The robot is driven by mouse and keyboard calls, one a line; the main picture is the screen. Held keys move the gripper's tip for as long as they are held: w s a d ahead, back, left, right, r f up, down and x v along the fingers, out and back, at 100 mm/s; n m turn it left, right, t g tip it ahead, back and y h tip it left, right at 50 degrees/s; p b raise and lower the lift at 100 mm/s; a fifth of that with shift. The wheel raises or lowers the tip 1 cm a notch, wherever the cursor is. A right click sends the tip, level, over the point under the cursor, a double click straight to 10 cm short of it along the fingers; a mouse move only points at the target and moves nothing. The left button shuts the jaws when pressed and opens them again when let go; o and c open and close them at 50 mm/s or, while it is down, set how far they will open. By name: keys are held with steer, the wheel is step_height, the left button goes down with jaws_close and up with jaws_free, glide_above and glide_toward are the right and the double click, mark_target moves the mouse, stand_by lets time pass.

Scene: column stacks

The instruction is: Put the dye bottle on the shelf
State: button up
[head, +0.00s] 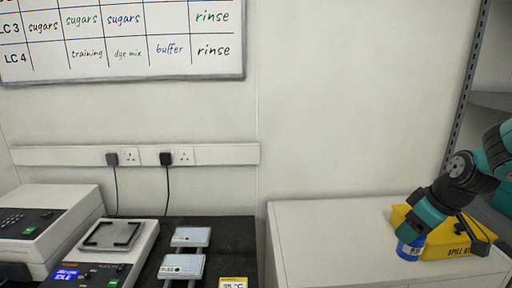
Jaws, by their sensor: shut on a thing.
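My gripper (414,234) points down at the lower right, over the white cabinet top. It is shut on a small blue bottle with a white label (410,250), which I take for the dye bottle; the label is too small to read. The bottle is upright, in front of the left part of a yellow case. I cannot tell whether its base touches the cabinet top. A grey shelf (494,101) shows at the right edge beside a slotted upright; most of it is out of view, and my arm crosses below it.
The yellow spill case (462,240) lies behind and right of the bottle. The white cabinet top (325,225) is clear to the left. Bench instruments (108,245) and pale blocks (185,264) stand farther left. A whiteboard (120,72) hangs on the wall.

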steer(key=s+a+f+m+h, duration=0.1)
steer(key=s+a+f+m, duration=0.1)
steer(key=f, duration=0.8)
steer(key=s+a+f+m+t+h, duration=0.1)
steer(key=s+a+f+m, duration=0.2)
steer(key=f, duration=0.7)
steer(key=shift+s+a+m, duration=0.15)
steer(key=shift+s+m, duration=0.3)
steer(key=shift+m, duration=0.45)
steer(key=shift+a, duration=0.1)
